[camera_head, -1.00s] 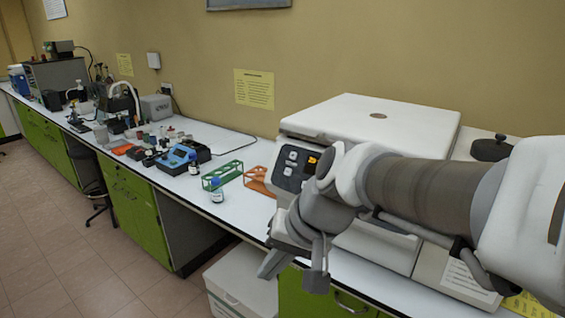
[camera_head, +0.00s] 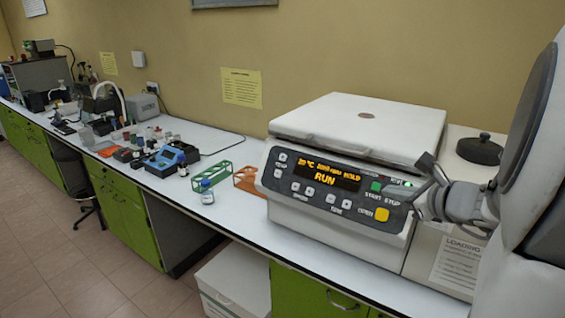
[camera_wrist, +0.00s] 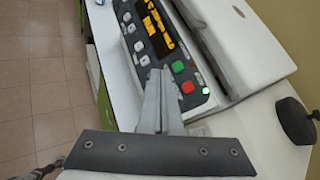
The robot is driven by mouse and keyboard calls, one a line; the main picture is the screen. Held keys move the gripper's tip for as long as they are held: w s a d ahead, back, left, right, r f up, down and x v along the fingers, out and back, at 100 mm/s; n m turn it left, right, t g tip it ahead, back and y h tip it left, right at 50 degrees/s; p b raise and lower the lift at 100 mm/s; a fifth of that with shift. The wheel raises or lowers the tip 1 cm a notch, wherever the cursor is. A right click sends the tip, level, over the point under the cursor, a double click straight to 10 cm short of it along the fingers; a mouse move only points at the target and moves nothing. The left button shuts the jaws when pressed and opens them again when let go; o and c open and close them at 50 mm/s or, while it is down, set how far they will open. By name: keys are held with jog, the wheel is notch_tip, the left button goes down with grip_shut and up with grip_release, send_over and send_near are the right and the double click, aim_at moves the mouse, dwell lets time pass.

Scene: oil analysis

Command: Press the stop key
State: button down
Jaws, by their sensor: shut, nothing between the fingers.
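The centrifuge (camera_head: 340,200) stands on the bench, with a dark key panel on its front. Its lit display (camera_head: 325,174) reads RUN, with HOLD above. The red stop key (camera_wrist: 187,87) shows in the wrist view, beside the green start key (camera_wrist: 178,67). In the head view the start key (camera_head: 376,186) is visible, and the stop key is largely hidden near my gripper. My gripper (camera_wrist: 160,73) is shut and empty. Its tips overlap the panel's lower edge in the wrist view, just left of the stop key. I cannot tell whether they touch the panel.
A yellow open key (camera_head: 382,214) sits below the start key. A dark round knob (camera_head: 480,150) is on the right surface. A green rack (camera_head: 215,176), an orange rack (camera_head: 247,180) and a small bottle (camera_head: 207,193) stand left of the centrifuge. The centrifuge lid (camera_head: 360,122) is closed.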

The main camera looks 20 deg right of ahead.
dwell(0.3)
jog(key=shift+w+d+f+b, duration=0.7)
jog(key=shift+w+d+f, duration=0.5)
jog(key=shift+d, duration=0.2)
jog(key=shift+w+d+f+b, duration=0.7)
jog(key=shift+w+d+f, duration=0.5)
jog(key=shift+d, duration=0.2)
jog(key=shift+w+d+f+b, duration=0.2)
jog(key=shift+d+b, duration=0.1)
jog(key=shift+w+d+f, duration=0.2)
jog(key=shift+f, duration=0.05)
dwell(0.8)
jog(key=shift+a+r, duration=0.1)
jog(key=shift+r, duration=0.05)
dwell(0.3)
jog(key=shift+s+a+r, duration=0.3)
jog(key=shift+s+a, duration=0.1)
jog(key=shift+s, duration=0.05)
